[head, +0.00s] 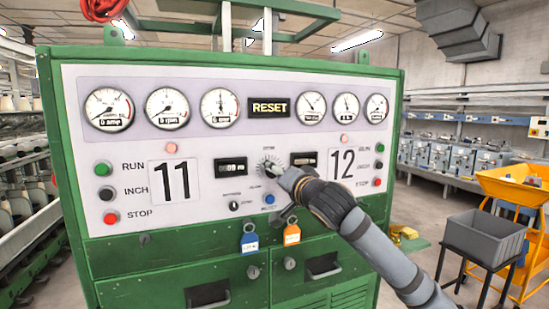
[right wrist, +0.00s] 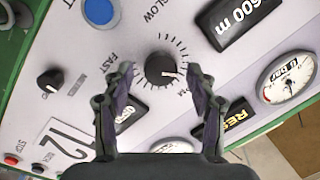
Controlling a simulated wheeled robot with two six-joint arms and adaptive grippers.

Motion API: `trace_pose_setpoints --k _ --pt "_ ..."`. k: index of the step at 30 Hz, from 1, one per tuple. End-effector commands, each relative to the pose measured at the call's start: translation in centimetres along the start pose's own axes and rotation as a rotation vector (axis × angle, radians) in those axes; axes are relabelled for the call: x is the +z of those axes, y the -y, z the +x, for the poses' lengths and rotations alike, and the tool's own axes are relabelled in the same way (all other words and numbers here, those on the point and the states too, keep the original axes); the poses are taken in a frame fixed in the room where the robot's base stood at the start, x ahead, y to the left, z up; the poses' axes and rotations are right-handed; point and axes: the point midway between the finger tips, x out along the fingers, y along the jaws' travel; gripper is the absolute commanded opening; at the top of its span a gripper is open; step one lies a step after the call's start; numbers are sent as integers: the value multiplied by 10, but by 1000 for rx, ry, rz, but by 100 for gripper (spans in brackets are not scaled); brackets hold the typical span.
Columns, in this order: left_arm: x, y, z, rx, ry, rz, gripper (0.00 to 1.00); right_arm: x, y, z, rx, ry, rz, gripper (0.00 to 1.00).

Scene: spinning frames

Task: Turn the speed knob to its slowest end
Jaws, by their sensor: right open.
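The speed knob (right wrist: 158,67) is a round black knob with a light pointer mark, on a white panel with a printed tick scale around it. In the right wrist view its mark points to the right, away from the printed words SLOW and FAST. My right gripper (right wrist: 159,76) is open, with one finger on each side of the knob; I cannot tell whether they touch it. In the head view the gripper (head: 281,178) is at the dial (head: 267,165) in the panel's middle and partly covers it. My left gripper is not in view.
The green cabinet (head: 150,251) carries gauges, a RESET sign (head: 269,107) and coloured buttons. A smaller black knob (right wrist: 50,81) and a blue button (right wrist: 99,11) are near the speed knob. Blue (head: 249,243) and orange (head: 291,235) tags hang below. A grey bin (head: 484,237) stands right.

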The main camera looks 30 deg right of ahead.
Motion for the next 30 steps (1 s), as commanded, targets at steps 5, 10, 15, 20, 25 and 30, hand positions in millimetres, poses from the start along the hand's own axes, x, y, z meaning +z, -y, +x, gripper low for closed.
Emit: trace_pose_setpoints --k 5,10,15,20,25,30 --pt "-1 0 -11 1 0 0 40 1 0 10 2 1 1 58" --pt "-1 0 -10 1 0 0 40 2 -1 11 2 0 -2 58" --pt "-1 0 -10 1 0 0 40 2 -1 11 2 0 -2 51" --pt "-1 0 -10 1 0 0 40 2 -1 11 2 0 -2 29" --pt "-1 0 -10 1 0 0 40 2 -1 11 2 0 -2 6" --pt "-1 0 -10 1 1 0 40 1 -1 11 2 1 -9 3"
